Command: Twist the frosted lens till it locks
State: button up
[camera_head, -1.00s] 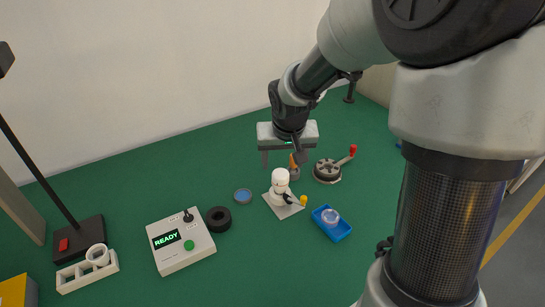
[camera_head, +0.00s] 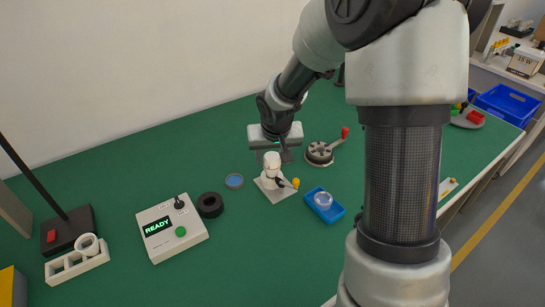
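A white upright fixture (camera_head: 271,178) stands on a pale square plate, with a dark side clamp and yellow knob at its right. Its white rounded top (camera_head: 272,159) looks like the frosted lens, though I cannot be sure. My gripper (camera_head: 275,156) is low over this top, its wide grey body just above and behind it. Parts of the fingers show at either side of the top. Whether they touch it, or how far they are closed, is too small to tell. A clear round piece (camera_head: 323,200) sits in a blue tray (camera_head: 335,217) to the right.
A control box (camera_head: 171,228) reads READY, with a black ring (camera_head: 209,204) and a blue disc (camera_head: 234,181) near it. A round grey device (camera_head: 319,153) with a red-tipped lever stands behind right. A white rack (camera_head: 77,261) and a black-based stand (camera_head: 69,230) are at left.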

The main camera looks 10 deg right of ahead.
jog(key=c, duration=0.6)
jog(key=shift+f+b, duration=0.1)
jog(key=shift+b, duration=0.3)
jog(key=shift+m+h+b, duration=0.4)
jog(key=shift+m+b, duration=0.6)
jog(key=shift+b, duration=0.9)
